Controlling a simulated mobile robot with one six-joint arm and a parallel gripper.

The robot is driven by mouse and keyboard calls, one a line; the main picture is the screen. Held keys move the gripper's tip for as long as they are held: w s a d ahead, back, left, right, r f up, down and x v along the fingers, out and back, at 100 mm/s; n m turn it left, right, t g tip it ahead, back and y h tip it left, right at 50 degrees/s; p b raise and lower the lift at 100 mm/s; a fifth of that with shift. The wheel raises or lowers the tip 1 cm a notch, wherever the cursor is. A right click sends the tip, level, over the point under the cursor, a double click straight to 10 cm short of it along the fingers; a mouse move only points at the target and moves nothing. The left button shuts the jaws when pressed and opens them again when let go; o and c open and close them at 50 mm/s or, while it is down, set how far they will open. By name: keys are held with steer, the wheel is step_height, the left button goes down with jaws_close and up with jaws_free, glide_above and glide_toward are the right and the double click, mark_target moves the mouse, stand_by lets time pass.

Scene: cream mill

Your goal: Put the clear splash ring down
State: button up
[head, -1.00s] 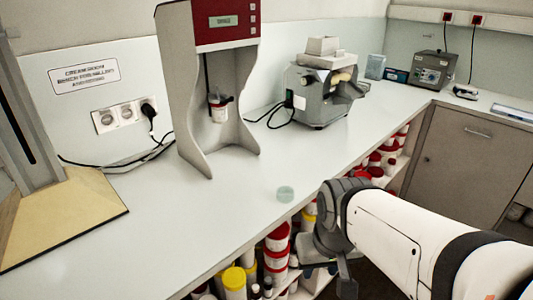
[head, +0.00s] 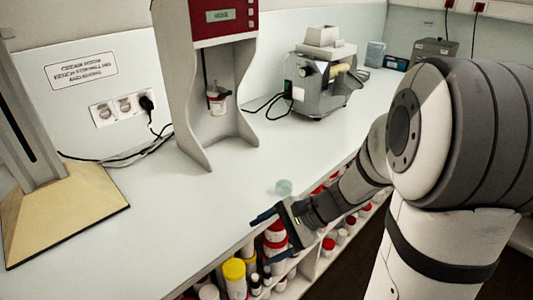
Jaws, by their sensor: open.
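The clear splash ring (head: 284,187), a small pale green translucent piece, sits on the light grey bench top (head: 160,225) near its front edge. My gripper (head: 262,239) is open with its two dark fingers spread. It appears empty, in front of and a little left of the ring in the picture, over the bench's front edge. I see a gap between the fingers and the ring. The gripper's exact height is hard to judge.
A red-topped mixing stand (head: 222,90) with a small jar (head: 216,102) stands behind the ring. A grey mill (head: 318,80) is further right. Shelves below hold several tubs (head: 234,275). The bench left of the ring is clear up to a wooden-based stand (head: 65,215).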

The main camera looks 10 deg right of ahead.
steer(key=w+d+m+t+y+p, duration=0.1)
steer(key=w+d+m+t+y, duration=0.15)
steer(key=w+m+t, duration=0.4)
steer(key=m+t+h+p, duration=0.1)
steer(key=m+t+h, duration=0.2)
steer(key=m+t, duration=0.5)
glide_toward(291, 191)
steer(key=w, duration=0.1)
steer(key=w+a+m+g, duration=0.1)
steer(key=w, duration=0.1)
steer(key=w+a+r+g, duration=0.1)
steer(key=shift+w+a+m+g, duration=0.15)
steer(key=shift+w+m+g, duration=0.1)
steer(key=shift+w+m, duration=0.1)
steer(key=shift+w+f, duration=0.1)
steer(key=shift+w, duration=0.1)
steer(key=p+x, duration=0.1)
steer(key=x, duration=0.2)
steer(key=p+x, duration=0.1)
steer(key=x, duration=0.2)
steer(key=shift+a+r, duration=0.2)
steer(key=shift+a, duration=0.2)
steer(key=shift+w+a+f, duration=0.15)
steer(key=shift+w+a, duration=0.05)
steer(key=shift+w, duration=0.2)
steer(key=c, duration=1.1)
